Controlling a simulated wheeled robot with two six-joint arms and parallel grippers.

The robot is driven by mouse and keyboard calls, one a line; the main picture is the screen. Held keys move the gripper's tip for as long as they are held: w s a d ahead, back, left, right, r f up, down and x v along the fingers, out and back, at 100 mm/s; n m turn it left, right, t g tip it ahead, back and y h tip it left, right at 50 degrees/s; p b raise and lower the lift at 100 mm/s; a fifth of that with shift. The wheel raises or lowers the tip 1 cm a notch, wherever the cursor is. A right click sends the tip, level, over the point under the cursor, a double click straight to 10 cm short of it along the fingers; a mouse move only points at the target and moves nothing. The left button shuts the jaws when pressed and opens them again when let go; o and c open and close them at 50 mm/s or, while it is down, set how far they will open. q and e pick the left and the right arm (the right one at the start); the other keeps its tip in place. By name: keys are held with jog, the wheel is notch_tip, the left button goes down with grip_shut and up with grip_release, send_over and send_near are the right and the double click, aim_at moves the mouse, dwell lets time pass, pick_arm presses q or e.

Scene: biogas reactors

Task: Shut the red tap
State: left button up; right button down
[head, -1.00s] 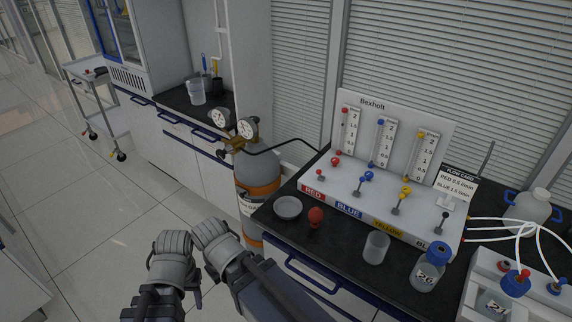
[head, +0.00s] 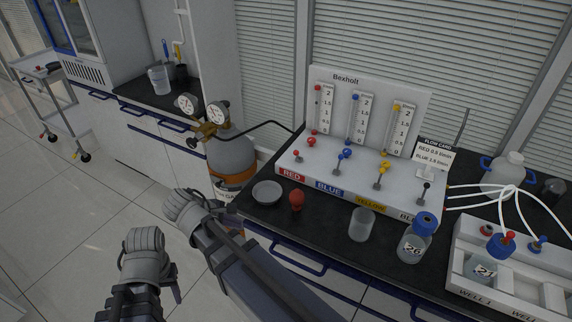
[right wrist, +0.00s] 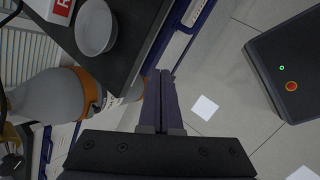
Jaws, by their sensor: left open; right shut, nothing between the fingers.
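The red tap (head: 297,155) is a small red-tipped lever above the RED label (head: 291,175) on the white Bexholt flow panel (head: 318,180). Its lever stands up with a slight lean; I cannot tell its setting. A red knob (head: 311,141) sits just behind it, under the red flow tube (head: 322,108). My right gripper (head: 180,205) is shut and empty, in front of the bench and left of the panel, well apart from the tap. It also shows shut in the right wrist view (right wrist: 160,75). My left gripper (head: 145,242) is open and empty, lower left over the floor.
On the black bench, a shallow dish (head: 267,192), a red bulb (head: 297,199), a clear beaker (head: 362,224) and bottle 26 (head: 417,240) stand before the panel. A gas cylinder (head: 230,155) with gauges stands left of the bench. A white well rack (head: 500,270) is at right.

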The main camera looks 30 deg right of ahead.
jog(key=w+d+n+h, duration=0.1)
jog(key=d, duration=0.1)
jog(key=w+d+r+n+h+b, duration=0.1)
jog(key=w+d, duration=0.1)
jog(key=w+d+r+n+t+h, duration=0.1)
jog(key=w+d+n, duration=0.1)
jog(key=shift+w+d+r+h+b, duration=0.2)
jog(key=shift+w+d+h+b, duration=0.05)
jog(key=shift+h+b, duration=0.05)
jog(key=w+d+r+n+h, duration=0.1)
jog(key=d+r, duration=0.1)
jog(key=w+d+r+n+h+b, duration=0.1)
jog(key=w+d+r+n+h, duration=0.1)
jog(key=shift+n+t, duration=0.3)
pick_arm(q)
notch_tip(320, 180, down, 4)
jog(key=shift+r, duration=0.1)
pick_arm(e)
jog(key=shift+w+d+r+n, duration=0.1)
jog(key=shift+d+r+n, duration=0.2)
jog(key=shift+r, duration=0.05)
